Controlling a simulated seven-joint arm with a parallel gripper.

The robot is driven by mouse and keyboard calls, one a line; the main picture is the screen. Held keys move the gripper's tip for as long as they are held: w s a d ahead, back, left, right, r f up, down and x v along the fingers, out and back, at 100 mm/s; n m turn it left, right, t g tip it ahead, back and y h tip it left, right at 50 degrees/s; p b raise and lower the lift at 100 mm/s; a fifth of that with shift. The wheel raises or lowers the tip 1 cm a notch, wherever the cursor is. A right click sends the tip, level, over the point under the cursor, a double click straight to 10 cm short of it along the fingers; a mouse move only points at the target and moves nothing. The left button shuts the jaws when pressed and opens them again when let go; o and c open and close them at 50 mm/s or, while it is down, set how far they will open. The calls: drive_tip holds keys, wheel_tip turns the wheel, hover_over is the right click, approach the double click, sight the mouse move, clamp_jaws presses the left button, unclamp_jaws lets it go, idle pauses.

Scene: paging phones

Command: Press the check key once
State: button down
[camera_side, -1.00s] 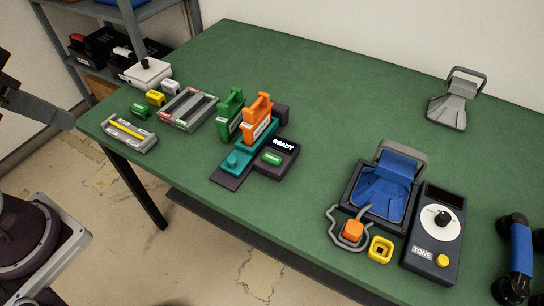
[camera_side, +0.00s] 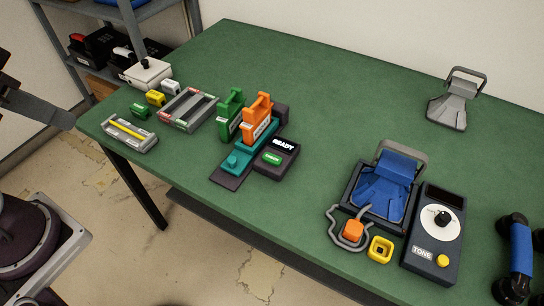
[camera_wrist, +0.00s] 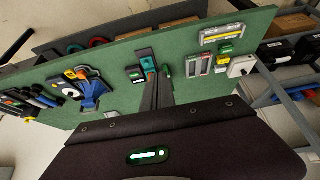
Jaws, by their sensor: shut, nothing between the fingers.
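The green key (camera_side: 272,158), with small white lettering I cannot read for sure, is on a dark box beside a READY display (camera_side: 283,144). The box adjoins a teal carriage (camera_side: 237,162) and an upright orange block (camera_side: 257,120) with a pale label. A similar green block (camera_side: 230,115) stands to its left. My gripper shows in the wrist view as dark fingers (camera_wrist: 159,80), closed together and empty, pointing toward the table. In the side view my arm is at the left edge, beyond the table's end and well away from the key.
A grey tray (camera_side: 187,109) and small green, yellow and white blocks are on the left of the green table (camera_side: 330,100). A blue cradle (camera_side: 382,190), TONE box (camera_side: 437,235) and blue handset (camera_side: 520,250) are at right. A grey stand (camera_side: 448,110) is at the back. The table's middle is clear.

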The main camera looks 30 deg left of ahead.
idle(0.4)
drive_tip(key=m+t+h, duration=0.3)
drive_tip(key=m+h, duration=0.1)
drive_tip(key=m, duration=1)
hover_over(269, 160)
wheel_tip(269, 160, down, 18)
drive_tip(key=f, duration=0.1)
drive_tip(key=shift+r, duration=0.25)
drive_tip(key=shift+f, duration=0.1)
drive_tip(key=shift+a+f, duration=0.1)
drive_tip(key=shift+f, duration=4.2)
drive_tip(key=shift+f, duration=0.1)
